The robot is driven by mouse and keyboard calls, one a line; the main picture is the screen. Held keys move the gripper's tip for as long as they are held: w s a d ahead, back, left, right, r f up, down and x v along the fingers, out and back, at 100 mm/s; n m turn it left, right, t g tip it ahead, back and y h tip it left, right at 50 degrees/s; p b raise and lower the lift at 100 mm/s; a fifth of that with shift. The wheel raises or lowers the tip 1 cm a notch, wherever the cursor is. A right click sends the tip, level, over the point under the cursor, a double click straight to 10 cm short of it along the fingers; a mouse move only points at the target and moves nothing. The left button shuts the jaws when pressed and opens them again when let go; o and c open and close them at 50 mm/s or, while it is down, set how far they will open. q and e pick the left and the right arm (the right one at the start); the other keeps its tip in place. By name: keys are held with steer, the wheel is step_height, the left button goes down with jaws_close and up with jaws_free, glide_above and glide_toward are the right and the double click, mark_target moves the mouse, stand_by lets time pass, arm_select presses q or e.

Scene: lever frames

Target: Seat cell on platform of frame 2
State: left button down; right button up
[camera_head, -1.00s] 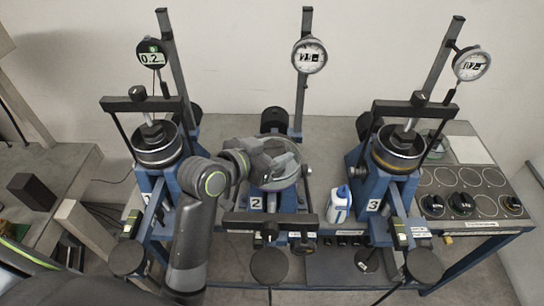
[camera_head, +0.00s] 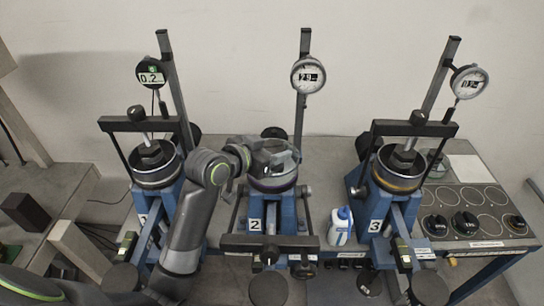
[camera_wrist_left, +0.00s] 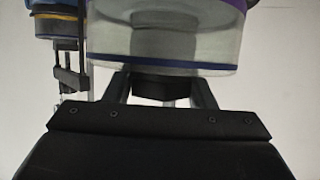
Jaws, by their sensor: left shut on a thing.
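My left gripper (camera_head: 274,156) reaches in from the left above the cell. In the left wrist view, its fingers (camera_wrist_left: 162,90) are closed on a dark knob of the cell. The clear wall of the cell (camera_wrist_left: 200,50) with a blue band fills the top there. My right gripper is not in view.
Frame 2's crossbar (camera_head: 285,244) lies low in front of the cell. Its dial gauge (camera_head: 308,75) hangs on the post behind. Frames 1 and 3 stand either side with cells under raised crossbars (camera_head: 414,128). A white-blue bottle (camera_head: 340,226) stands between frames 2 and 3.

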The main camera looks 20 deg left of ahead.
mark_target(268, 142)
arm_select(q)
steer(key=shift+w+a+r+b, duration=0.1)
steer(key=shift+w+a+b, duration=0.15)
steer(key=shift+w, duration=0.5)
steer(key=shift+w+a+r+b, duration=0.15)
steer(key=shift+w+b, duration=0.1)
steer(key=shift+w, duration=0.5)
steer(key=shift+f+b, duration=0.55)
steer(key=shift+f, duration=0.6)
steer(key=shift+s+p, duration=0.25)
steer(key=shift+p, duration=0.1)
steer(key=shift+f, duration=0.45)
